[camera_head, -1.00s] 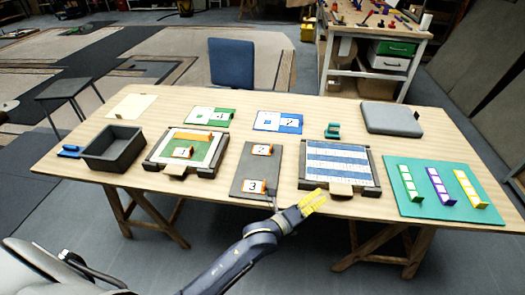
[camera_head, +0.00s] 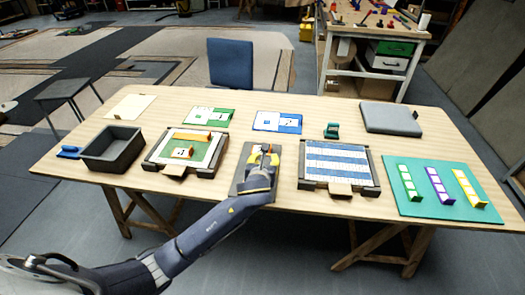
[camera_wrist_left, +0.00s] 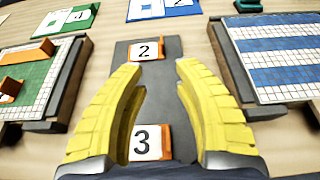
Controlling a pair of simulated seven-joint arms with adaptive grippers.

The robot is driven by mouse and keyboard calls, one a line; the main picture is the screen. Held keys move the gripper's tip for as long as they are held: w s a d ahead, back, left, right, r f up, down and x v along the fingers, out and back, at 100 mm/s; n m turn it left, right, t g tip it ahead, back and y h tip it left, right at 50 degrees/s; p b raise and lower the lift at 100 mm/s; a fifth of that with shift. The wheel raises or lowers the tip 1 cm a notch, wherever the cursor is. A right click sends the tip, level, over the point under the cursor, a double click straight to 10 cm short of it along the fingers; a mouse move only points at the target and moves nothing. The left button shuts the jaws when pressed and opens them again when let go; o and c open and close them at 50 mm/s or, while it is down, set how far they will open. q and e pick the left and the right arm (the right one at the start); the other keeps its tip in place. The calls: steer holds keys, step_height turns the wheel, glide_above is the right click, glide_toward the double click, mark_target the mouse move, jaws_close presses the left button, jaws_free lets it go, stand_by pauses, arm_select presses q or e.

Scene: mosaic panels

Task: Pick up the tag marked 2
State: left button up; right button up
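The tag marked 2 (camera_wrist_left: 147,50) is a white square with an orange back. It stands on the far part of a grey plate (camera_wrist_left: 122,52), just beyond my left fingertips in the wrist view. The tag marked 3 (camera_wrist_left: 150,142) stands on the near part of the plate, between the yellow fingers. My left gripper (camera_wrist_left: 158,72) is open, with nothing held between its fingers. In the head view my left gripper (camera_head: 262,158) is above the plate (camera_head: 243,174) and hides most of both tags. My right gripper is not in view.
A framed green panel (camera_head: 205,171) with a tag marked 1 (camera_head: 180,152) lies left of the plate, a blue-striped panel (camera_head: 337,165) right. Green and blue number cards lie behind. A dark bin (camera_head: 113,148) is at left, a teal mat (camera_head: 410,205) at right.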

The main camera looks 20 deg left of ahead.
arm_select(q)
steer(key=x, duration=1.1)
steer(key=shift+d, duration=0.1)
steer(key=shift+f+x, duration=0.1)
steer(key=shift+x, duration=1.3)
steer(key=shift+f+x, duration=0.15)
steer(key=shift+x, duration=1.25)
steer(key=shift+s+d, duration=0.1)
steer(key=shift+c, duration=0.2)
jaws_close()
